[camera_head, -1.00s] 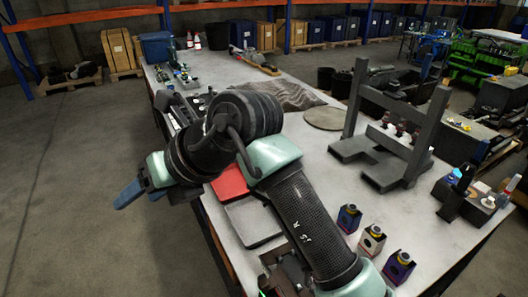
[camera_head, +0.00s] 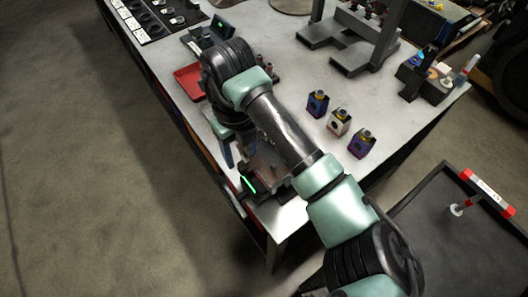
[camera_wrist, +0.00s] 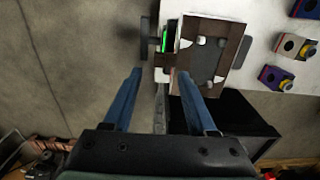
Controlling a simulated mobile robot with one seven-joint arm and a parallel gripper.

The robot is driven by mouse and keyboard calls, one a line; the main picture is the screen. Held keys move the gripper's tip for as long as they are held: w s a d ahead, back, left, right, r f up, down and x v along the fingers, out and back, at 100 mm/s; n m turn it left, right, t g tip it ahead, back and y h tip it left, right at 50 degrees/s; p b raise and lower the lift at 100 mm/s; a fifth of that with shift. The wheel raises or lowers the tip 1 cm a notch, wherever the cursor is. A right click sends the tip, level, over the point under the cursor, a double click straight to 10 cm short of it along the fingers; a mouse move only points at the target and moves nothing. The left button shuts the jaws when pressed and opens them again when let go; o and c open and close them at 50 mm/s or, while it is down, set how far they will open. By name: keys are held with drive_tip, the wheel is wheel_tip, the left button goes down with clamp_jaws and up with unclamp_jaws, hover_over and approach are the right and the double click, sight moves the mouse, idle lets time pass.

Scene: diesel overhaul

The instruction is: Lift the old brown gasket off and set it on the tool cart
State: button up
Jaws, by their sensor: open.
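The old brown gasket (camera_wrist: 188,28) shows in the wrist view as a brown frame around a grey face on a block at the table's edge. Small light pieces show on that face. In the head view my arm hides most of the block; a brown part (camera_head: 262,170) shows beside a green-lit strip (camera_head: 248,184). My gripper (camera_wrist: 160,71) is open and empty, its two blue fingers short of the block and left of the gasket's middle. In the head view its fingers (camera_head: 228,156) are by the table edge. A dark-topped cart (camera_head: 425,240), seemingly the tool cart, stands at lower right.
Three small boxes, blue (camera_head: 317,104), white (camera_head: 339,122) and purple (camera_head: 362,144), stand on the table right of my arm. A red tray (camera_head: 189,82) and a grey stand (camera_head: 340,50) are farther back. An upright item (camera_head: 458,209) stands on the cart.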

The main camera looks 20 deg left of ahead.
sight(243, 168)
drive_tip(key=shift+s+f+p, duration=0.15)
drive_tip(key=shift+f+p, duration=1.05)
drive_tip(key=shift+f, duration=1.3)
drive_tip(key=shift+c, duration=0.3)
clamp_jaws()
